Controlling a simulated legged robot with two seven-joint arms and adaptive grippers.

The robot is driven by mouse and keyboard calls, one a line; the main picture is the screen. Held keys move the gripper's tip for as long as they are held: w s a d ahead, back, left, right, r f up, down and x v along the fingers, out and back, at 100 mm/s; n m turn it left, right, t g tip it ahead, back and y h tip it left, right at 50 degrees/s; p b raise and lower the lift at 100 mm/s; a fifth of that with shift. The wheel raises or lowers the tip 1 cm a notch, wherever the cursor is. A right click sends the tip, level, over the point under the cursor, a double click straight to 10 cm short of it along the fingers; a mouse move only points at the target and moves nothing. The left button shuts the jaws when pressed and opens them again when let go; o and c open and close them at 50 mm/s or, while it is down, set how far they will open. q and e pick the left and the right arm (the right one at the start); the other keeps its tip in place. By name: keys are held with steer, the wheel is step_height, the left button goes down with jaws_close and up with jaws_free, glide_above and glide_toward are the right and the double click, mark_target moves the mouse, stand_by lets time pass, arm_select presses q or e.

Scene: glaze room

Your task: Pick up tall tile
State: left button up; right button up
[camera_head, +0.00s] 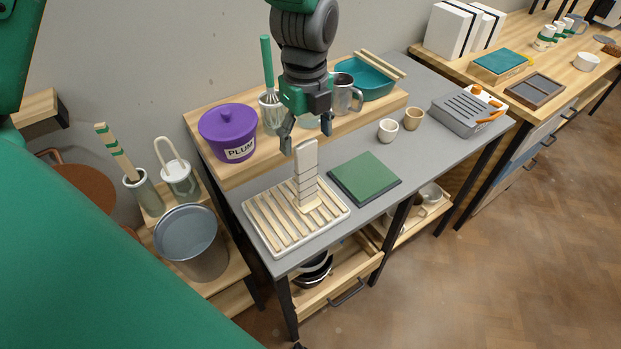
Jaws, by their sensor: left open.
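The tall tile (306,172), a narrow pale upright piece with light and grey bands, stands on a slatted wooden rack in a white tray (262,246) at the front left of the grey table. My left gripper (307,139) comes down from the top of the picture. It is open and empty, with its fingers just above and behind the tile's top end in this view. I cannot tell the exact gap between fingers and tile. My right gripper is not in view.
A green square mat (365,178) lies right of the tray. Behind are a purple PLUM pot (228,130), a whisk in a jar (270,108), a metal mug (345,95) and a teal tray (368,78). Two small cups (388,130) and a grey slotted box (465,112) stand right.

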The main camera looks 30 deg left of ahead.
mark_target(305, 158)
arm_select(q)
steer(key=shift+a+f, duration=0.25)
steer(key=shift+f, duration=0.4)
step_height(305, 158, down, 4)
steer(key=shift+a+f, duration=0.15)
steer(key=shift+f, duration=0.1)
steer(key=shift+w+d+f, duration=0.15)
steer(key=shift+d+f, duration=0.05)
steer(key=shift+f, duration=0.1)
steer(key=shift+d+r, duration=0.1)
steer(key=shift+d, duration=0.05)
steer(key=shift+c, duration=0.4)
steer(key=c, duration=1.4)
steer(key=shift+a, duration=0.2)
jaws_close()
